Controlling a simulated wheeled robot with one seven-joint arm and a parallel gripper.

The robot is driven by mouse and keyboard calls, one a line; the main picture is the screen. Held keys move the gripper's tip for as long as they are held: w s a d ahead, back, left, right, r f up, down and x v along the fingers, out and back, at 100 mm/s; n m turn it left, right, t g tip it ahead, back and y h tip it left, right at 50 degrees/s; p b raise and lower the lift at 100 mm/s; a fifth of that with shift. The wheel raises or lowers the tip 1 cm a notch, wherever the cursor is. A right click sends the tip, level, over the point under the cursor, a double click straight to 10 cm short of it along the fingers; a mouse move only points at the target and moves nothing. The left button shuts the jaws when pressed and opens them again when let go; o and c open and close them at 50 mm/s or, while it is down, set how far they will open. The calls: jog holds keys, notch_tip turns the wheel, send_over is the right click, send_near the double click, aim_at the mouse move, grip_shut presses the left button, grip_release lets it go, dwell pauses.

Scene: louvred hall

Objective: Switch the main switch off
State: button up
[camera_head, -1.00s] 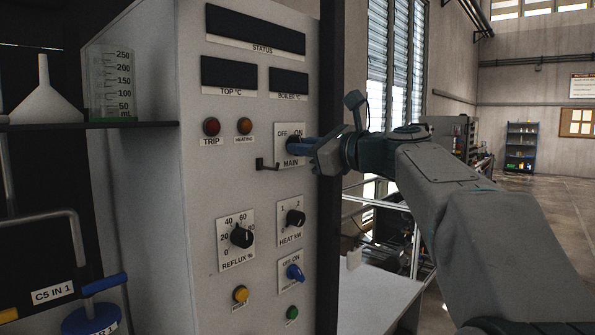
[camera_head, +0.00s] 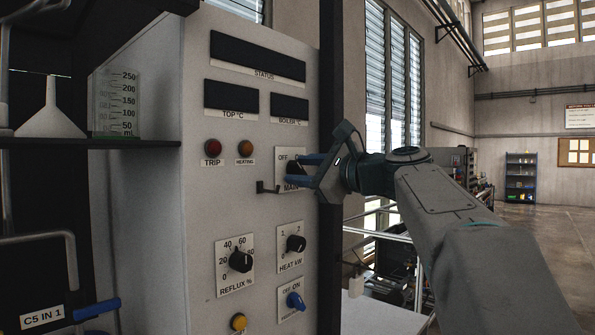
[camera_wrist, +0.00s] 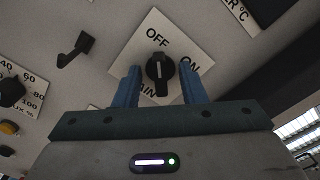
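The main switch (camera_wrist: 159,72) is a black rotary knob on a white plate marked OFF, ON and MAIN. In the wrist view its white mark points up towards OFF. In the head view the switch (camera_head: 293,167) is partly hidden by my fingers. My gripper (camera_wrist: 157,82) is open, its two blue fingers on either side of the knob's lower part, with a gap showing on both sides. In the head view my gripper (camera_head: 304,168) reaches the panel from the right. I cannot tell how deep the fingertips are beside the knob.
A black hook (camera_head: 267,187) sticks out left of the switch plate. The trip lamp (camera_head: 213,146) and heating lamp (camera_head: 245,148) are nearby. Below are the reflux knob (camera_head: 240,261), heat knob (camera_head: 295,243) and a blue switch (camera_head: 295,300). A dark post (camera_head: 331,60) edges the panel.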

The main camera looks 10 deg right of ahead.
jog(key=v, duration=0.7)
dwell(0.3)
